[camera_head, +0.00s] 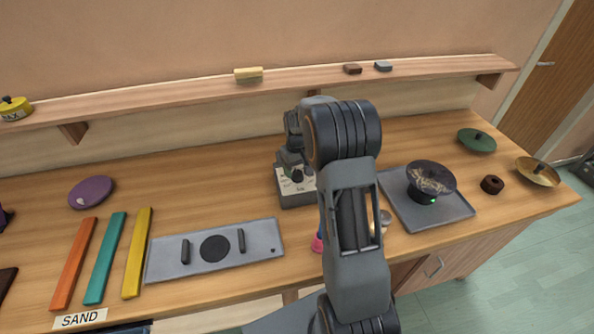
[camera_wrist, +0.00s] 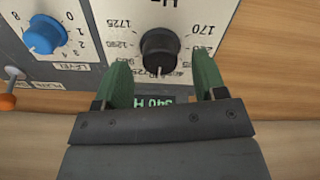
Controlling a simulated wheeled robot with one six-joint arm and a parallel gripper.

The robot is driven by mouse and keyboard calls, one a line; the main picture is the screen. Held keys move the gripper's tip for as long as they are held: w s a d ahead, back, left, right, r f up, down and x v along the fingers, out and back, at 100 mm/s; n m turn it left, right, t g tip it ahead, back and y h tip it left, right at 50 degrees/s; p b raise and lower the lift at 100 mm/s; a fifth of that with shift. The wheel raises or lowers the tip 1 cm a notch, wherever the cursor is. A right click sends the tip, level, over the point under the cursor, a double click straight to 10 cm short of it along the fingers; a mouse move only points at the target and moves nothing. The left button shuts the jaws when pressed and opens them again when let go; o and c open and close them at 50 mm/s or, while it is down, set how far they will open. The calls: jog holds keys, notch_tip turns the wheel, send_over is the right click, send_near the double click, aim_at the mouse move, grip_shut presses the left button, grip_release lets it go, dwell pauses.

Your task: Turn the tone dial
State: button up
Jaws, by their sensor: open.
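The tone dial (camera_wrist: 160,50) is a black round knob on a pale panel with a ring of frequency numbers, upside down in the wrist view. My gripper (camera_wrist: 161,65) is open, with one green finger on each side of the dial. A gap shows between each finger and the knob, so it does not look gripped.
A grey plate with handles (camera_head: 214,250) lies left of the box. A tray (camera_head: 453,209) with a dark dish (camera_head: 431,178) is to the right. A shelf (camera_head: 190,97) runs behind.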

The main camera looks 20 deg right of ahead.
jog(key=shift+f, duration=0.9)
jog(key=shift+c, duration=0.2)
jog(key=c, duration=0.9)
